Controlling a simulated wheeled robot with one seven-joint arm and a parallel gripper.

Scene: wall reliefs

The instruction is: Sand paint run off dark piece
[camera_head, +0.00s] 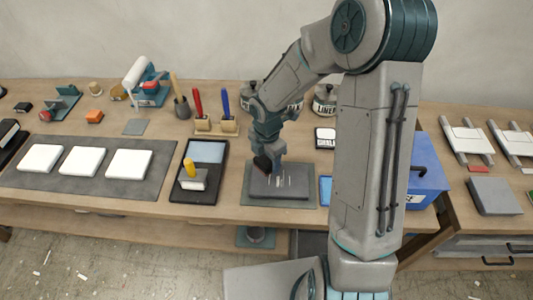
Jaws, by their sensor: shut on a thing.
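The dark piece (295,190) is a flat dark grey slab lying on a grey-green mat (308,202) near the front of the bench. Pale streaks and specks show on its top; I cannot tell which is the paint run. My gripper (268,152) points down over the back left part of the slab. It is shut on a small dark block (262,163), which looks like a sanding block. The block is tilted and at or just above the slab's top; contact is unclear. The fingertips are partly hidden.
Left of the slab is a black tray (183,190) with a yellow-handled tool (191,175). Further left, white tiles (85,160) lie on a dark mat (150,188). A blue box (425,175) stands right, partly behind my arm.

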